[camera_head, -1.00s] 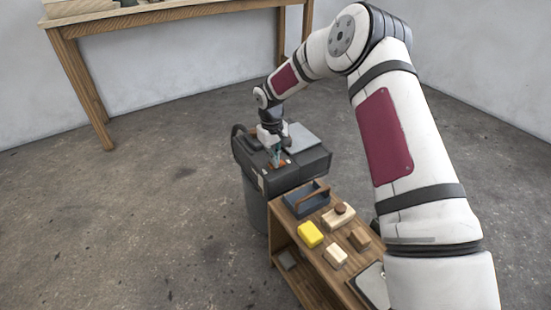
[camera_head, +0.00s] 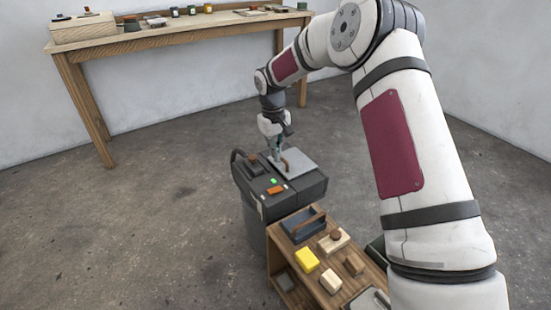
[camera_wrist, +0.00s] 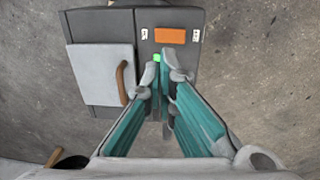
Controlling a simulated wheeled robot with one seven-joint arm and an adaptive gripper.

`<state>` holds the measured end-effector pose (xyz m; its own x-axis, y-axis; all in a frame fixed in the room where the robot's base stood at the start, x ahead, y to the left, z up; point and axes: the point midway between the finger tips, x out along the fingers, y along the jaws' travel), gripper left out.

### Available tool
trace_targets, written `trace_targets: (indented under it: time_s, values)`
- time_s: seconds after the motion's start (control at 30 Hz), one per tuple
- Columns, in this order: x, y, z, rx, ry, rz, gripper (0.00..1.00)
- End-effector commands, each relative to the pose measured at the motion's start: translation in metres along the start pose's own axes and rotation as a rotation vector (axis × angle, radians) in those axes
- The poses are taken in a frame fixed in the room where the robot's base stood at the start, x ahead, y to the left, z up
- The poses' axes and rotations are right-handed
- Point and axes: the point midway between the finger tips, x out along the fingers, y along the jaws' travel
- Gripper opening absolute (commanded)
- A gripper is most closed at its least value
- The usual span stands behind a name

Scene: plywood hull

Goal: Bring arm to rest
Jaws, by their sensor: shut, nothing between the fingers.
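My arm (camera_head: 392,142) reaches from the right side of the head view over to a dark grey machine. My gripper (camera_head: 276,152) points down above the machine, next to its pale lid. In the wrist view my gripper (camera_wrist: 160,68) has teal fingers that come together at the tips, with nothing between them. The fingertips overlap a small lit green spot (camera_wrist: 157,57) on the machine in that view. I cannot tell the exact height above the machine.
The machine (camera_head: 303,189) has an orange patch (camera_head: 274,190) and a brown handle on its lid. A wooden cart (camera_head: 314,270) beside it holds a tray (camera_head: 303,224), a yellow block (camera_head: 306,260) and wooden blocks. A workbench (camera_head: 180,38) stands at the back wall. Floor at left is clear.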

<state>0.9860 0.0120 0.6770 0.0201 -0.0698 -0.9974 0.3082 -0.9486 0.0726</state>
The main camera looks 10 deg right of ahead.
Motion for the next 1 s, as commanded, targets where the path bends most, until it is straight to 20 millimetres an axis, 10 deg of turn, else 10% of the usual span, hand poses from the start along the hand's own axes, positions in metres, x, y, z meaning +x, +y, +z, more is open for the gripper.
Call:
trace_targets:
  time_s: [0.47,0.67,1.0]
  values:
    - [-0.011,0.0,0.003,0.0,0.001,0.005,0.0]
    - [-0.067,-0.004,0.035,0.006,-0.005,0.041,0.0]
    - [-0.176,-0.02,0.142,0.064,-0.025,0.1,0.0]
